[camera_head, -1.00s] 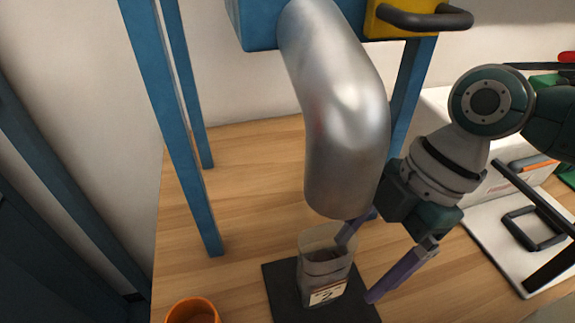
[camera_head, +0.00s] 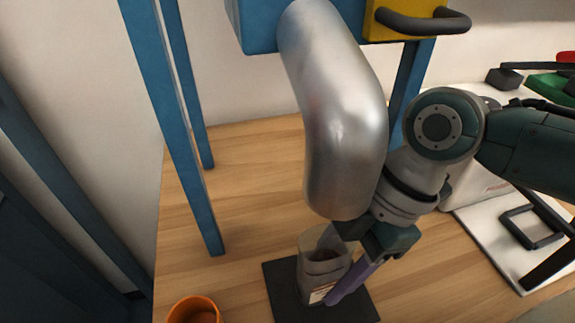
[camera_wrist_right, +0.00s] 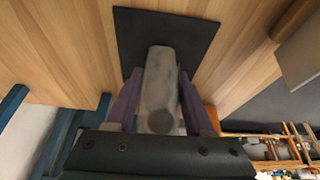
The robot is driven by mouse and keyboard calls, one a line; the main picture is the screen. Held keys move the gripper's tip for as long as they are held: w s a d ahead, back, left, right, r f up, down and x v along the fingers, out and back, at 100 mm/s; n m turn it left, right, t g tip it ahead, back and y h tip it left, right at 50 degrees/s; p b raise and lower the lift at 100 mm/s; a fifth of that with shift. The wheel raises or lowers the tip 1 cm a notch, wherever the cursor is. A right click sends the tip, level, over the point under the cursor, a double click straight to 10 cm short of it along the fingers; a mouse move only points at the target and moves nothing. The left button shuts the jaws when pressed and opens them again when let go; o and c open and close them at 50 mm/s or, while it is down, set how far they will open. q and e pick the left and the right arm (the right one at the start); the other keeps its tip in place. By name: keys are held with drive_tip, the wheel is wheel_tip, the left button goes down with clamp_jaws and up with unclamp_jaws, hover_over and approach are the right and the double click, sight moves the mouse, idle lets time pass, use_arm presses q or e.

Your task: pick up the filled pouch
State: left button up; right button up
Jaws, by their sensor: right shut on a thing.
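The pouch (camera_head: 313,262) is a translucent grey bag with dark contents and a pale label low on its front. It stands upright on a black mat (camera_head: 285,300) under the mouth of a silver chute (camera_head: 338,150). My right gripper (camera_head: 343,280) has its purple fingers on either side of the pouch and is shut on it; one finger hides part of the label. In the right wrist view the pouch (camera_wrist_right: 160,85) sits between the two fingers, over the mat (camera_wrist_right: 140,28). My left gripper is not in view.
Blue posts (camera_head: 180,130) of the chute's frame stand on the wooden table (camera_head: 240,175). An orange cup (camera_head: 190,309) is at the front left. A white board with a dark handle (camera_head: 530,228) lies at the right. A yellow block (camera_head: 400,22) with a handle is above.

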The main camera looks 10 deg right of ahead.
clamp_jaws()
